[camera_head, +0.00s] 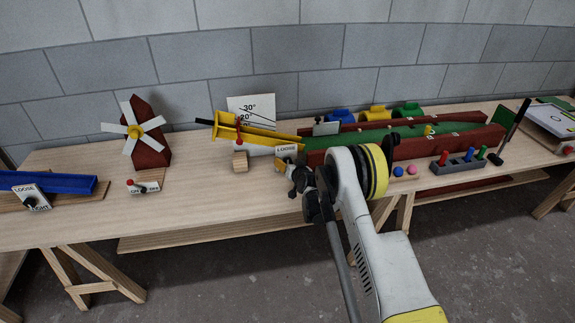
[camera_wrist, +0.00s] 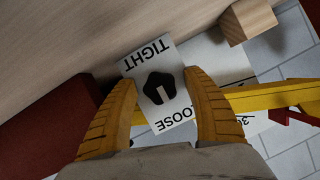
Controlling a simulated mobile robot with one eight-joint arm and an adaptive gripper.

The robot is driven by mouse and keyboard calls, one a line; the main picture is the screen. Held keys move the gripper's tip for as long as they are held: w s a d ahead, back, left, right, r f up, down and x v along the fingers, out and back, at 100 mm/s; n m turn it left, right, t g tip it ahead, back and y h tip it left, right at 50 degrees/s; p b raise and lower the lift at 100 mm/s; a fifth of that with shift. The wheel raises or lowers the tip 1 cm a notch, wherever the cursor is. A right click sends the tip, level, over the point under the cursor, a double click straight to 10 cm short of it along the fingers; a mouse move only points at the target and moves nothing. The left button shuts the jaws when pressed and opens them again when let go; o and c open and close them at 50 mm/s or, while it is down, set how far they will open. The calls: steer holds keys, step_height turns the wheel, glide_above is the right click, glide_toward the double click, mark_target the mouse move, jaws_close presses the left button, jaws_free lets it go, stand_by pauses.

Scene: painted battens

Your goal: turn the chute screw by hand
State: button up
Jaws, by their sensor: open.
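The yellow chute (camera_head: 262,136) slopes on the table, left of the green lane. It also shows at the right of the wrist view (camera_wrist: 270,98). The chute screw is a dark knob (camera_wrist: 153,82) on a white card (camera_wrist: 183,52) marked TIGHT and LOOSE. Its pale mark lies on the side towards the word LOOSE. The card (camera_head: 286,149) shows in the head view, its knob hidden there. My gripper (camera_wrist: 160,80) is open, with one yellow finger on each side of the knob and a gap on both sides. In the head view my gripper (camera_head: 289,172) is in front of the card.
A small wooden block (camera_head: 240,161) stands left of the card. A white angle board (camera_head: 262,108) is behind the chute. A red-walled green lane (camera_head: 360,139) runs to the right. A red windmill (camera_head: 147,150) and a switch (camera_head: 145,187) stand left. The table front between is clear.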

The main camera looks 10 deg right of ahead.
steer(key=c, duration=1.2)
steer(key=shift+o, duration=0.2)
steer(key=shift+m+y, duration=0.3)
steer(key=m+y, duration=0.1)
steer(key=m, duration=0.1)
steer(key=shift+m+t+y, duration=0.3)
steer(key=shift+m+y, duration=0.1)
steer(key=shift+r+m+t+y, duration=0.1)
steer(key=shift+m+t+y, duration=0.3)
steer(key=shift+m, duration=0.7)
steer(key=o, duration=1.2)
steer(key=shift+c, duration=0.2)
